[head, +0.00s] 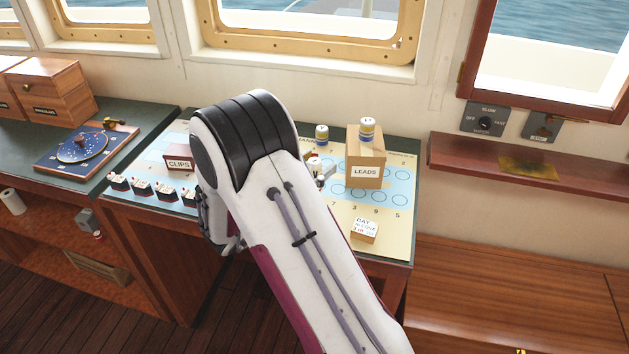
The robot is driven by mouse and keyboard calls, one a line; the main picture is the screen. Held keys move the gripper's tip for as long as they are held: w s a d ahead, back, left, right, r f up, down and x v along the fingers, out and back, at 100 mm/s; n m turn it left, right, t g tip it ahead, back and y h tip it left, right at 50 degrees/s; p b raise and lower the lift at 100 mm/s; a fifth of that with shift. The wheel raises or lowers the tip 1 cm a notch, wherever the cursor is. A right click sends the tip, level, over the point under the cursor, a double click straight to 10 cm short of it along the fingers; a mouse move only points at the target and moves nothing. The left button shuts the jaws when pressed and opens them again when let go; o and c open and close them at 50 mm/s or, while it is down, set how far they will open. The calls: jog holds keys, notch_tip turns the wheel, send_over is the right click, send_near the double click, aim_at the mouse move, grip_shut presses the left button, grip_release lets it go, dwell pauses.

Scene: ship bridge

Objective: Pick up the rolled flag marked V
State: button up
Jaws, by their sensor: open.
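A small banded roll (367,130) stands upright on top of the cardboard box labelled LEADS (365,172). A similar roll (322,135) stands on the chart table (398,240) left of that box. The marks on their tops are too small to read, so I cannot tell which is marked V. Whitish pieces (316,166) lie between my arm and the box, partly hidden. My gripper (231,243) shows only in part behind my arm, over the table's front edge left of the middle. It is open, and I see nothing in it.
A box labelled CLIPS (179,163) and a row of several small black, white and red items (141,189) are on the table's left. A small labelled block (365,230) sits at the front right. My arm hides the table's middle. A window wall stands behind.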

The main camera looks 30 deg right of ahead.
jog(key=c, duration=1.2)
jog(key=shift+r, duration=0.15)
jog(key=shift+c, duration=0.2)
jog(key=shift+r, duration=4.85)
